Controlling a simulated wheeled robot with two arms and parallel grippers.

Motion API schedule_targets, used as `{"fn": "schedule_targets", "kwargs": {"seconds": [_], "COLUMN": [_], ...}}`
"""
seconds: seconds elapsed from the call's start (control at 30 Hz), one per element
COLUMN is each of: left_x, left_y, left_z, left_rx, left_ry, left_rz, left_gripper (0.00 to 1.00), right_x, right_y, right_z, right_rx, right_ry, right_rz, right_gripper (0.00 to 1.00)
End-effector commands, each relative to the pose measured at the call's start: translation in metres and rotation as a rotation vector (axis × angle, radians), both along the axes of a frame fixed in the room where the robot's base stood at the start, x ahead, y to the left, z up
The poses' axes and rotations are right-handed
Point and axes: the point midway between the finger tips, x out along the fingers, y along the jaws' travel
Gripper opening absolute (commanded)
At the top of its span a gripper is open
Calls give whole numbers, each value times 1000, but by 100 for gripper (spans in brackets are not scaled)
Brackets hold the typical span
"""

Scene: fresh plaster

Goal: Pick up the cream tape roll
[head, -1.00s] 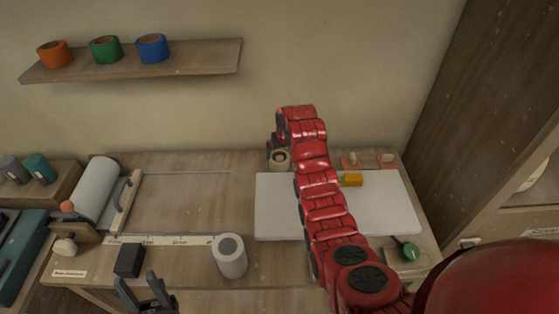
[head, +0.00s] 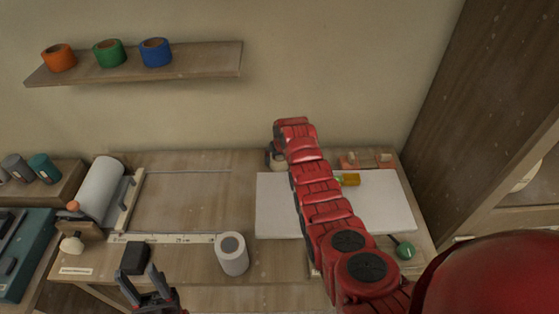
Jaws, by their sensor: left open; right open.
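A white board (head: 385,210) lies right, with a yellow object (head: 350,180) and a green-handled tool (head: 405,250) nearby. A roller dispenser (head: 100,188) is left. A shelf (head: 200,64) holds orange, green and blue rolls.

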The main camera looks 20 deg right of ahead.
Motion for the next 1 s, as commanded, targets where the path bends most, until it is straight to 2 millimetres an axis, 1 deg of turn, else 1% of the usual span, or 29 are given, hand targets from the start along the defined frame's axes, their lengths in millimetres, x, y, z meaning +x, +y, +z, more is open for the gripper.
{"fn": "schedule_targets", "kwargs": {"seconds": [0.03,0.07,0.2,0.37,0.4,0.43,0.77,0.87,1.0], "left_x": [0,0,0,0,0,0,0,0,0], "left_y": [0,0,0,0,0,0,0,0,0], "left_z": [0,0,0,0,0,0,-2,-5,-11], "left_rx": [0,0,0,0,0,0,0,0,0], "left_ry": [0,0,0,0,0,0,0,0,0], "left_rz": [0,0,0,0,0,0,0,0,0], "left_gripper": [50,50,50,50,50,50,50,50,50], "right_x": [0,0,0,0,0,0,0,0,0], "right_y": [0,0,0,0,0,0,0,0,0], "right_z": [0,0,0,0,0,0,3,8,22], "right_rx": [0,0,0,0,0,0,0,1,0], "right_ry": [0,0,1,1,1,1,1,2,-2], "right_rz": [0,0,0,0,0,0,0,-1,0], "right_gripper": [100,96,71,42,35,33,32,32,32]}}
